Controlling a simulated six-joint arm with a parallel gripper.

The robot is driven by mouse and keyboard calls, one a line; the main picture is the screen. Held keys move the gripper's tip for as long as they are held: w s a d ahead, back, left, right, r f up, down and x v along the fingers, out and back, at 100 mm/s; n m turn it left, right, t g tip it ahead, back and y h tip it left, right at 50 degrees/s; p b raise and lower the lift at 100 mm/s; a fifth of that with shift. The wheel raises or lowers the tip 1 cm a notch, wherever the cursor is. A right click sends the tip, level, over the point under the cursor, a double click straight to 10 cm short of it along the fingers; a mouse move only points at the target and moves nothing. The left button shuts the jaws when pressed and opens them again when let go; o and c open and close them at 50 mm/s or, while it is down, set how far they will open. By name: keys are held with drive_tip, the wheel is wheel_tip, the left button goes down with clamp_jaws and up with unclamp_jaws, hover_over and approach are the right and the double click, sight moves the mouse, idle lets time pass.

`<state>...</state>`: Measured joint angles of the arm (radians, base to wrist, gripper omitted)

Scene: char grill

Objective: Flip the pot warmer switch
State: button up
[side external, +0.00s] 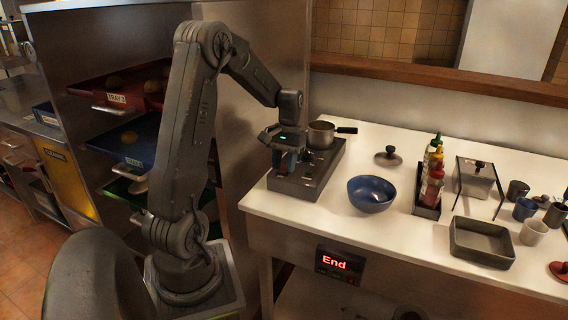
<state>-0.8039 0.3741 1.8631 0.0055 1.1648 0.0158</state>
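The pot warmer (298,187) is a low dark grey unit at the left end of the white counter. A small metal pot (321,136) with a black handle sits on its far part. My gripper (284,168) points down over the near part of the warmer, in front of the pot. Its fingertips are close to the warmer's top; I cannot tell whether they touch it. I cannot make out the switch, which is too small or hidden by my gripper. Whether the fingers are open or shut is unclear.
A blue bowl (371,194) stands just right of the warmer. Beyond it are a dark lid (388,156), a bottle rack (427,207) and a grey tray (482,250). A shelf with coloured trays stands left, behind my arm. A display (338,263) on the counter front reads "End".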

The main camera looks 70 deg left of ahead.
drive_tip(key=o, duration=0.3)
drive_tip(key=shift+o, duration=0.2)
drive_tip(key=v, duration=1.4)
drive_tip(key=shift+s+d, duration=0.1)
drive_tip(key=shift+d, duration=0.1)
drive_tip(key=s+d+r+m+t+y, duration=0.1)
drive_tip(key=s+d+m+t+y, duration=0.15)
drive_tip(key=d, duration=0.85)
drive_tip(key=s+d+r+m+t+y, duration=0.1)
drive_tip(key=s+d+r+m+t, duration=0.15)
drive_tip(key=d, duration=0.85)
drive_tip(key=s+d+f+m+t+h, duration=0.1)
drive_tip(key=s+d+f+m+t, duration=0.1)
drive_tip(key=s+d+f+m, duration=0.2)
drive_tip(key=s+d, duration=0.2)
drive_tip(key=d, duration=0.2)
drive_tip(key=shift+d+t, duration=0.2)
drive_tip(key=shift+t, duration=0.2)
